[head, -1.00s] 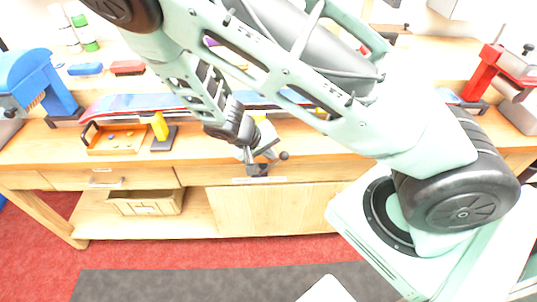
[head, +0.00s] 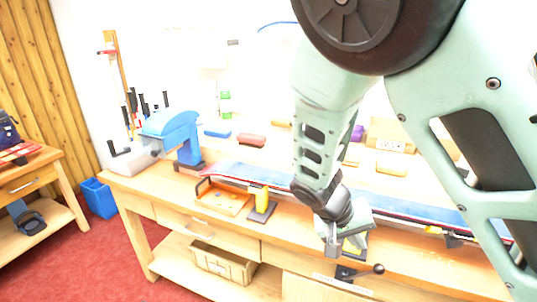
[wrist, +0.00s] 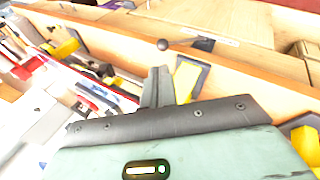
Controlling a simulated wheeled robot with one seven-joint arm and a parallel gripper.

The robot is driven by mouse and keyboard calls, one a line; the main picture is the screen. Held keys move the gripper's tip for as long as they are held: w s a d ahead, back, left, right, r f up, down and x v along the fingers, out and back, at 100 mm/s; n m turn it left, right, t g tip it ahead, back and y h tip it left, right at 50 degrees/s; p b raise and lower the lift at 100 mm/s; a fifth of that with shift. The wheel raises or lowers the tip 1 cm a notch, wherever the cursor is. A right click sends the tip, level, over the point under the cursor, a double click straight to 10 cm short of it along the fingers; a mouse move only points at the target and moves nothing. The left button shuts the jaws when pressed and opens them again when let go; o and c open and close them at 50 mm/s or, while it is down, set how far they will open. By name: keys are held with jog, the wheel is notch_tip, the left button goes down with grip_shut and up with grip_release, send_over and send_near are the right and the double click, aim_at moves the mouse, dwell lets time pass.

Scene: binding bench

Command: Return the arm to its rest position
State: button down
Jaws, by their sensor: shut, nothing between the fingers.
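My gripper (head: 333,247) hangs from my pale green arm over the front part of the wooden workbench (head: 400,255), in the right half of the head view. It is in front of the long blue snowboard or ski (head: 290,188) lying on the bench. In the wrist view the fingers (wrist: 157,87) stand together, shut, with nothing between them. A black vise-like clamp with a ball-ended handle (head: 358,273) is on the bench's front edge just below the gripper. My arm hides much of the bench's right side.
An orange tray (head: 222,199), a yellow-handled tool on a dark base (head: 262,203) and a blue machine (head: 175,133) stand on the bench's left part. A wooden crate (head: 222,263) sits on the shelf below. Red floor (head: 105,255) lies open at left, beside a blue bin (head: 98,198).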

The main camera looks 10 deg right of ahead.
jog(key=s+a+r+n+y, duration=0.3)
jog(key=s+a+r+n, duration=0.2)
jog(key=s+a, duration=0.2)
jog(key=s+a+r+n+y, duration=0.4)
jog(key=s+a+r+n, duration=0.2)
jog(key=s, duration=0.4)
jog(key=shift+a+n, duration=0.3)
jog(key=shift+a, duration=0.35)
